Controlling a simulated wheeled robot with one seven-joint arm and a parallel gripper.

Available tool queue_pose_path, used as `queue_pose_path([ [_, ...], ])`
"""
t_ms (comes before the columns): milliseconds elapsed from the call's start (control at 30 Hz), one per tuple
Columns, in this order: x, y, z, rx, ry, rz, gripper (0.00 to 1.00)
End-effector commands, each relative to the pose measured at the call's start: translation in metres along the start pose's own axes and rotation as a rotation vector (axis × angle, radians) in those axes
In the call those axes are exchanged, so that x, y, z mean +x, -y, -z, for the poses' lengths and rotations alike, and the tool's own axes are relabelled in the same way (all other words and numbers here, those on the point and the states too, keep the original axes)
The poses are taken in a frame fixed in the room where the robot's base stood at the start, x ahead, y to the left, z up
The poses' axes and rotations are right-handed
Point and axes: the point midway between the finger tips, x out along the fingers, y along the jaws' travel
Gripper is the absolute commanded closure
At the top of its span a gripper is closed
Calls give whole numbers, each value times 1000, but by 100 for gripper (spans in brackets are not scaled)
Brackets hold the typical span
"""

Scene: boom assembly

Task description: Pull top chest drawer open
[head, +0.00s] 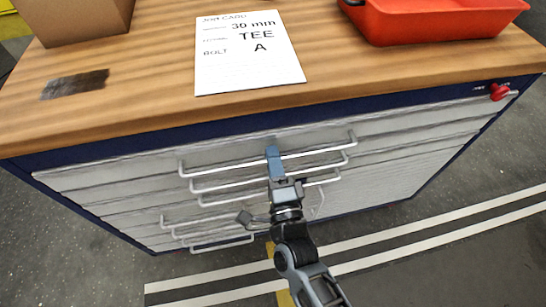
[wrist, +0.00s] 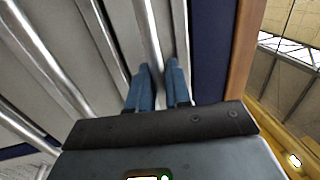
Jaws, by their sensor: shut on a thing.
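The chest (head: 110,145) has light grey drawer fronts in a dark blue frame, with pale bar handles. My gripper (head: 273,155) is at the middle of the top drawer's handle (head: 220,168). In the wrist view, the blue fingers of my gripper (wrist: 158,82) are shut on this bar (wrist: 148,35), one on each side. The top drawer front (head: 105,174) looks about flush with the chest, just below the blue edge. My gripper hides the middle of the handle.
The wooden top (head: 150,50) overhangs the drawers and carries a job card (head: 245,70), a red tray (head: 430,20) and a cardboard box (head: 75,18). A red knob (head: 498,91) sits at the right corner. Lower handles (head: 225,186) lie close below. The floor in front is clear.

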Motion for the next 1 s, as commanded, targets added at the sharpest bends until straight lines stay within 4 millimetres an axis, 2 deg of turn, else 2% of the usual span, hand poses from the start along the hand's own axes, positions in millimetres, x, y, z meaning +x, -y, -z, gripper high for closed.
queue_pose_path([
  [267, -44, 5, -1, 2, 0, -5, 100],
  [1000, -241, 44, -1, -1, 3, -8, 100],
])
